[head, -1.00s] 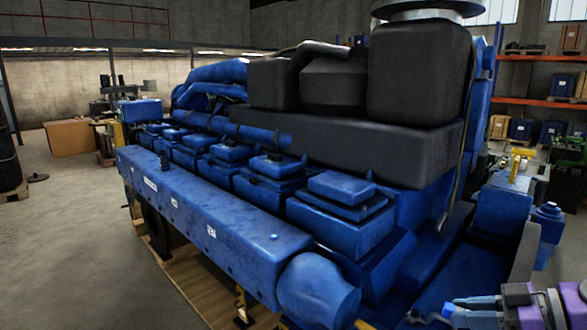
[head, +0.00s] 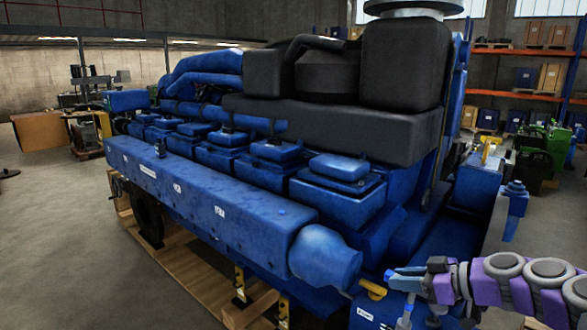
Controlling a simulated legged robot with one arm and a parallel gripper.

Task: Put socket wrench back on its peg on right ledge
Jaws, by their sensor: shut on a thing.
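My gripper (head: 400,276), with blue fingers on a purple and grey arm, is at the lower right of the head view. It is shut on a thin dark-blue piece (head: 407,311) pointing down below the fingers, which I take to be the socket wrench; its shape is hard to make out. The long blue ledge (head: 190,190) runs along the engine's near side, left of my gripper. A small dark upright piece (head: 160,149) stands on its far part, and a small blue knob (head: 281,212) on its near part. I cannot tell which is the wrench's peg.
The big blue engine (head: 340,205) with black covers (head: 370,125) fills the middle. A yellow piece (head: 373,289) is close beside my gripper. A wooden pallet (head: 190,270) lies under the engine. Shelves (head: 520,95) and green equipment (head: 545,150) are at the right.

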